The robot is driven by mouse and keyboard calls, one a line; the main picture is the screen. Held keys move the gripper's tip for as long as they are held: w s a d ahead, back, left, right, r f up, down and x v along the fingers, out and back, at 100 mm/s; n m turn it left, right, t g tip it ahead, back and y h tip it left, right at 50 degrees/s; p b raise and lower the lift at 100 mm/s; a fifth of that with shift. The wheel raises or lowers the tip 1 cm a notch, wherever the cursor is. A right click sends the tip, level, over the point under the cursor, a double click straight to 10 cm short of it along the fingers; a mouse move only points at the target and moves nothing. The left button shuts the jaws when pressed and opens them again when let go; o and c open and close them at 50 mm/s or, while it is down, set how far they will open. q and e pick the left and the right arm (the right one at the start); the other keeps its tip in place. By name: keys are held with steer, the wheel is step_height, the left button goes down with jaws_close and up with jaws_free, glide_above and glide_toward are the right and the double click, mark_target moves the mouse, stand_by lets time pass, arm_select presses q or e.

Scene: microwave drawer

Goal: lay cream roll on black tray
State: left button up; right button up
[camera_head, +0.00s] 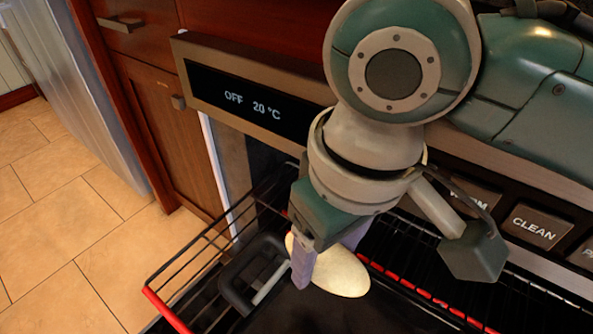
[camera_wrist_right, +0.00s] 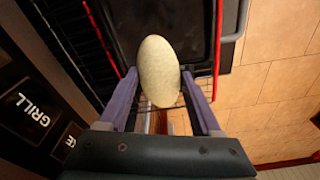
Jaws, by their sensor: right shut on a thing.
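The cream roll (camera_head: 338,272) is a pale oval, held between the purple fingers of my right gripper (camera_head: 327,262). In the right wrist view the roll (camera_wrist_right: 159,70) sits between both fingertips of the gripper (camera_wrist_right: 160,84). The black tray (camera_head: 300,312) lies on the pulled-out rack below, with its handle (camera_head: 240,280) at the left. The roll shows over the tray's handle end; the pictures do not make clear whether it touches the tray. In the right wrist view the dark tray (camera_wrist_right: 185,25) is behind the roll. My left gripper is not in view.
A wire rack (camera_head: 190,255) with red edges extends from the oven. The oven panel (camera_head: 255,100) reads OFF 20 °C, with a CLEAN button (camera_head: 535,227) at right. Wooden cabinets (camera_head: 165,115) and open tiled floor (camera_head: 70,235) lie to the left.

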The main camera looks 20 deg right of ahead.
step_height(320, 180, down, 11)
steer(key=b, duration=0.4)
steer(key=shift+r+b, duration=0.2)
steer(key=shift+b, duration=0.15)
step_height(320, 180, down, 4)
steer(key=b, duration=0.2)
steer(key=shift+f+b, duration=0.1)
steer(key=shift+b, duration=0.2)
steer(key=o, duration=1.4)
